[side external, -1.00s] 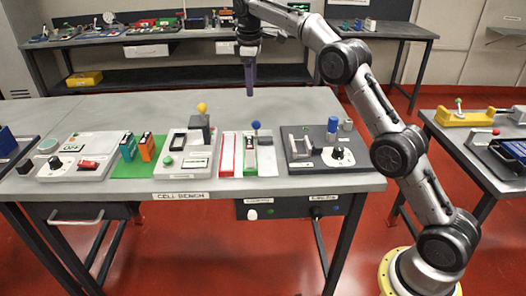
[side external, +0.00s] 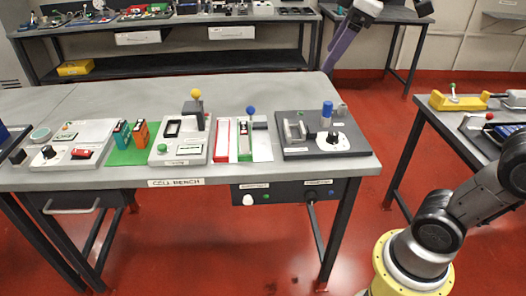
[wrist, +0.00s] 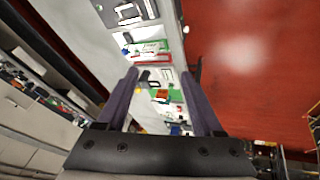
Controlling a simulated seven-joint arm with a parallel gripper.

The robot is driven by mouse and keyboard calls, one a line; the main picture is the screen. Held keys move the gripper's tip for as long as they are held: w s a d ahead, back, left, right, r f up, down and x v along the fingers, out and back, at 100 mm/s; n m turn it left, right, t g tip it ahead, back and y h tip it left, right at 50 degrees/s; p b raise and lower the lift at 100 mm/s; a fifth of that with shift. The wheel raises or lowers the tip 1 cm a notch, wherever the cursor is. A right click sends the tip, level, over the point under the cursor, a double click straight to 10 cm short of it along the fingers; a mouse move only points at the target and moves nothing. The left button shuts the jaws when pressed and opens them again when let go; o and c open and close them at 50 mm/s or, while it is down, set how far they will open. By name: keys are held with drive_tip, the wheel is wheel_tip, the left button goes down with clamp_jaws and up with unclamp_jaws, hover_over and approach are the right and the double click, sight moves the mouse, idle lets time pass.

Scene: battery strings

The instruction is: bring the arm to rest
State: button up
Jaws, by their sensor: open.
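My gripper (side external: 332,66) is at the top right of the side view, past the right end of the cell bench (side external: 70,178) and above the floor behind it. Its purple fingers point down and left. In the wrist view my gripper (wrist: 160,74) shows two purple fingers spread apart with nothing held between them. My arm's middle links run out of the side view at the right. The bench top with its devices lies tilted beyond the fingers in the wrist view.
The bench carries a grey panel (side external: 98,130), orange and green batteries on a green mat (side external: 122,157), a yellow-knobbed device (side external: 180,152), red and green strips, and a dark panel (side external: 355,142). A side table (side external: 437,118) stands right. Red floor is clear between them.

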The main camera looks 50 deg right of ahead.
drive_tip(key=s+a+f+m, duration=0.1)
drive_tip(key=s+f+m, duration=0.1)
drive_tip(key=s+f, duration=0.3)
drive_tip(key=s+a+f+m+y, duration=0.1)
drive_tip(key=s+f+m, duration=0.2)
drive_tip(key=s+f, duration=0.3)
wheel_tip(320, 180, down, 6)
drive_tip(key=shift+s+r, duration=0.15)
drive_tip(key=shift+s, duration=0.1)
idle(1.0)
